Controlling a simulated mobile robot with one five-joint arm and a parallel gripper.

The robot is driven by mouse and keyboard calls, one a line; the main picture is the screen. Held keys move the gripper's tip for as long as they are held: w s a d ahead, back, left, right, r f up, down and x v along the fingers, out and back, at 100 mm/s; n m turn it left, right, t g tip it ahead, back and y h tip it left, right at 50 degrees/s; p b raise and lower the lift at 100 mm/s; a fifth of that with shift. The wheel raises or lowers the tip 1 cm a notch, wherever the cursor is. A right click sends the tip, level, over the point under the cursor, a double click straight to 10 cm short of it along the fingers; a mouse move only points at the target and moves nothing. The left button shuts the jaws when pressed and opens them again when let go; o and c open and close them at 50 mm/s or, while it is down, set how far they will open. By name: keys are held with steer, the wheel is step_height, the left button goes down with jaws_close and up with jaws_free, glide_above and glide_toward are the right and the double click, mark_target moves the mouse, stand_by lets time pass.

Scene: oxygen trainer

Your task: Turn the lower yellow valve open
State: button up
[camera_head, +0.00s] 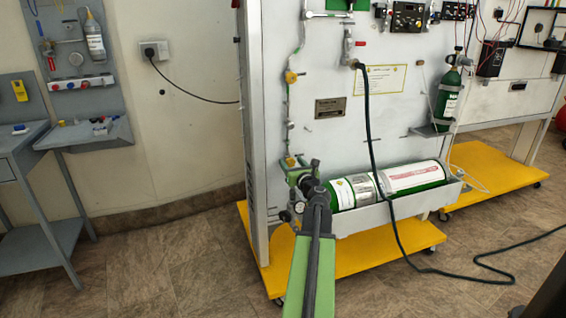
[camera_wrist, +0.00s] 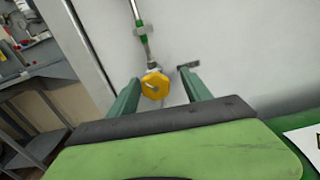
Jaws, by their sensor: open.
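The lower yellow valve (camera_head: 290,162) is a small yellow knob low on the left of the white panel, at the bottom of a thin vertical pipe. My gripper (camera_head: 300,167) is at the panel right by this valve. In the wrist view my gripper (camera_wrist: 160,77) is open, with one green finger on each side of the knob. I see no finger clearly touching it, and the exact depth is hard to tell.
An upper yellow valve (camera_head: 291,77) sits higher on the same pipe. A green and white cylinder (camera_head: 390,186) lies in a grey tray just right of my gripper. A black hose (camera_head: 369,130) hangs in front of it. The panel's metal post (camera_head: 256,130) stands to the left.

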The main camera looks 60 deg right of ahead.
steer(key=shift+w+a, duration=0.15)
jaws_close()
steer(key=shift+n, duration=1.5)
jaws_free()
